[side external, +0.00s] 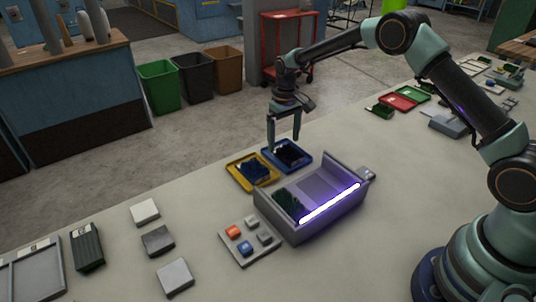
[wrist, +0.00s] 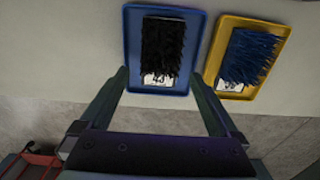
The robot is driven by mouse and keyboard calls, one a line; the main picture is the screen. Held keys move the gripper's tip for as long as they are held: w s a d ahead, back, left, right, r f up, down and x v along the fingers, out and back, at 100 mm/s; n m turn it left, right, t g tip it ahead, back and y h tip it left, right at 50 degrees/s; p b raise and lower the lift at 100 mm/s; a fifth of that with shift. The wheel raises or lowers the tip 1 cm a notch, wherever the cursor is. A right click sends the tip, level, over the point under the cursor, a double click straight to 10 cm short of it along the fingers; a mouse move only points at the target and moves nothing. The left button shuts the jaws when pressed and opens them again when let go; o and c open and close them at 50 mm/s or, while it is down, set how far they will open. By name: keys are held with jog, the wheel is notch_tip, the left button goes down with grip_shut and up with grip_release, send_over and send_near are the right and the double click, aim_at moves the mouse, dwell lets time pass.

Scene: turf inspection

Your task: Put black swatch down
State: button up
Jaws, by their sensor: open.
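The black swatch (wrist: 162,48) lies in the blue tray (wrist: 133,52), with a white numbered label at its end nearest my gripper. In the side external view the black swatch (side external: 289,153) also shows dark inside the blue tray (side external: 300,166). My gripper (wrist: 160,80) is open, its two fingers apart on either side of the tray's near end. In the side external view my gripper (side external: 283,147) points down at the blue tray; I cannot tell its exact height. Nothing is held between the fingers.
A yellow tray (wrist: 283,42) with a dark blue swatch (wrist: 248,56) stands beside the blue tray. A grey lit box (side external: 330,217) holding a green swatch (side external: 288,203) stands close in front. A button panel (side external: 241,254) and several grey blocks lie further left.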

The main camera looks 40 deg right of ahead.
aim_at(284, 146)
jog(key=s+r+t, duration=0.1)
jog(key=s+r, duration=0.1)
jog(key=r, duration=0.7)
jog(key=s+r, duration=0.3)
jog(key=r, duration=0.6)
jog(key=s+r+t, duration=0.2)
jog(key=s, duration=0.8)
jog(key=s+r+t, duration=0.1)
jog(key=s+t, duration=0.1)
jog(key=s, duration=0.8)
jog(key=shift+s+r+t, duration=0.2)
jog(key=shift+r+t, duration=0.1)
jog(key=shift+r, duration=0.05)
jog(key=shift+c, duration=0.4)
